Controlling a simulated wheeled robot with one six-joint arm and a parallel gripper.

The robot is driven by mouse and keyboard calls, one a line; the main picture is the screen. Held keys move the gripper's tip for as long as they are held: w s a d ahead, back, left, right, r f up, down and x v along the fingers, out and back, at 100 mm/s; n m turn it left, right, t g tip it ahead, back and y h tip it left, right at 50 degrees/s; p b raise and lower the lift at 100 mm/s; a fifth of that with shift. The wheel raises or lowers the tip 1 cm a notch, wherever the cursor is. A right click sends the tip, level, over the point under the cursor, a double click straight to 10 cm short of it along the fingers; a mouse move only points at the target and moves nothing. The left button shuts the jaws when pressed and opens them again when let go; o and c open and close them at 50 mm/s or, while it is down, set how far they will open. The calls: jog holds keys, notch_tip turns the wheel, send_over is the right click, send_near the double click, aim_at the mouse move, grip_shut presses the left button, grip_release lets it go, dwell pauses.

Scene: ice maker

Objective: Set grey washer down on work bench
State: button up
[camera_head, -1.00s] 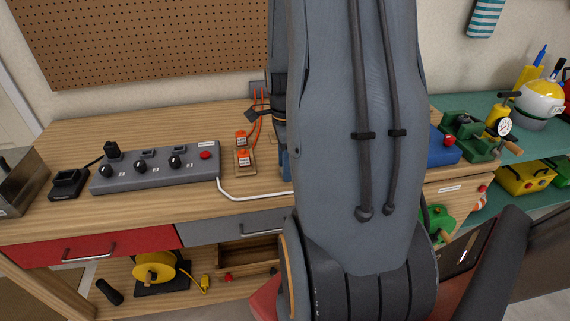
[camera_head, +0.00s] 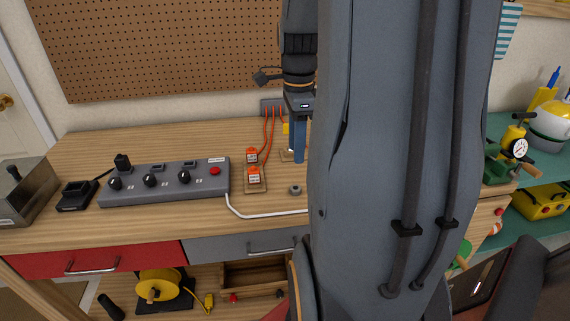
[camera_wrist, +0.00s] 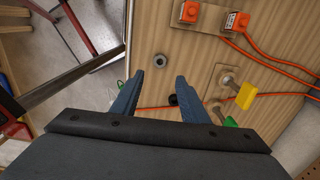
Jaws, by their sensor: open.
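The grey washer (camera_head: 295,190), a small dark ring, lies flat on the wooden work bench (camera_head: 270,225), right of the orange-topped blocks. In the wrist view the washer (camera_wrist: 160,60) lies on bare wood, just beyond the fingertips and clear of both. My gripper (camera_wrist: 158,79) is open and empty, its two blue fingers spread apart. In the head view my gripper (camera_head: 298,158) points down behind the washer, partly hidden by my arm.
A grey control box (camera_head: 165,183) with knobs stands to the left. Orange-topped blocks (camera_head: 253,175) with orange cables sit beside the washer. A yellow-handled piece (camera_wrist: 245,96) and a small black round thing (camera_wrist: 173,100) lie near the fingers. A white cable (camera_head: 260,214) runs in front.

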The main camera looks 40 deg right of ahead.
jog(key=s+a+f+n, duration=0.1)
jog(key=a+f+n, duration=0.3)
jog(key=a+n, duration=0.8)
jog(key=s+a+f+n, duration=0.1)
jog(key=a+f+n, duration=0.3)
jog(key=a+n, duration=0.8)
jog(key=shift+s+a+n+t, duration=0.15)
jog(key=shift+s+n+t, duration=0.15)
jog(key=shift+t, duration=0.1)
